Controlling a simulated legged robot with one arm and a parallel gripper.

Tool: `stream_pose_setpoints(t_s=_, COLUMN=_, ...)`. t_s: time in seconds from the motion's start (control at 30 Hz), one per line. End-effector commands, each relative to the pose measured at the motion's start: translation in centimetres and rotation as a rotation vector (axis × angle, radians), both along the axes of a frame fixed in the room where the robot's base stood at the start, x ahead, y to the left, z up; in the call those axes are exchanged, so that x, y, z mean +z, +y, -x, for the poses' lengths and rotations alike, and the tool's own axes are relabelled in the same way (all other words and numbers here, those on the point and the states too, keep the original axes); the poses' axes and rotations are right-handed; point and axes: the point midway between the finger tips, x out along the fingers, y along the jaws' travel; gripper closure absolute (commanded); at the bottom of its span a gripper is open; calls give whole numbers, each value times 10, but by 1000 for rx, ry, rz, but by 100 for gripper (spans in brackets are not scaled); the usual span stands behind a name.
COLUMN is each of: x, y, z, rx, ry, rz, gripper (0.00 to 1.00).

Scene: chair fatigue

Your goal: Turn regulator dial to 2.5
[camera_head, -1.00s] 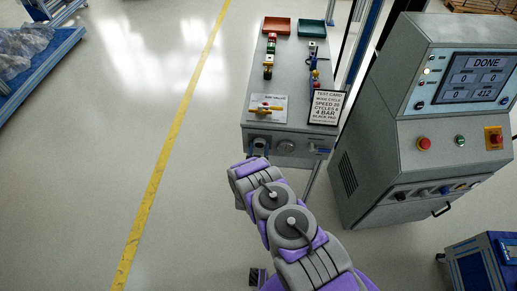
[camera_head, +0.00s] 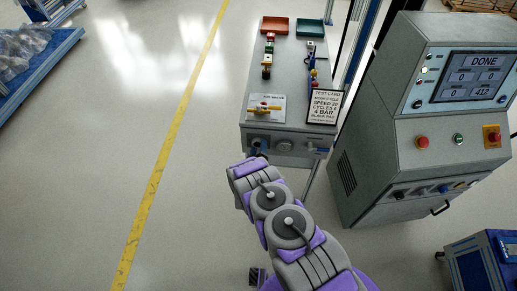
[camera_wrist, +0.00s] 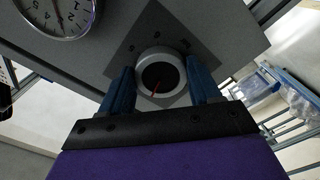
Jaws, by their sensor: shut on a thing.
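The regulator dial (camera_wrist: 158,76) is a round knob with a light rim, a dark face and a red pointer line, on a dark square plate on the front of the grey bench. In the wrist view my gripper (camera_wrist: 160,90) has its two blue fingers on either side of the dial, shut on it. A round pressure gauge (camera_wrist: 58,12) shows at the upper left of the wrist view and beside my gripper in the head view (camera_head: 285,145). My arm hides the dial in the head view.
The bench (camera_head: 283,80) carries red and green trays, several fittings, a yellow-handled valve (camera_head: 264,108) and a test card (camera_head: 324,106) reading 4 bar. A grey test machine (camera_head: 430,130) with a screen reading DONE stands at the right. The floor left of the bench is clear.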

Motion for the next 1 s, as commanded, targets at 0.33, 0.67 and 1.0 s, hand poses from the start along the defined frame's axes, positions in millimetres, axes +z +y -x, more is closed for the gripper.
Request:
stream_pose_setpoints(t_s=0.33, x=0, y=4, z=0, rx=10, ry=5, rz=103, gripper=68)
stream_pose_setpoints(t_s=0.67, x=0, y=5, z=0, rx=11, ry=5, rz=113, gripper=68)
stream_pose_setpoints(t_s=1.0, x=0, y=3, z=1, rx=8, ry=5, rz=113, gripper=18)
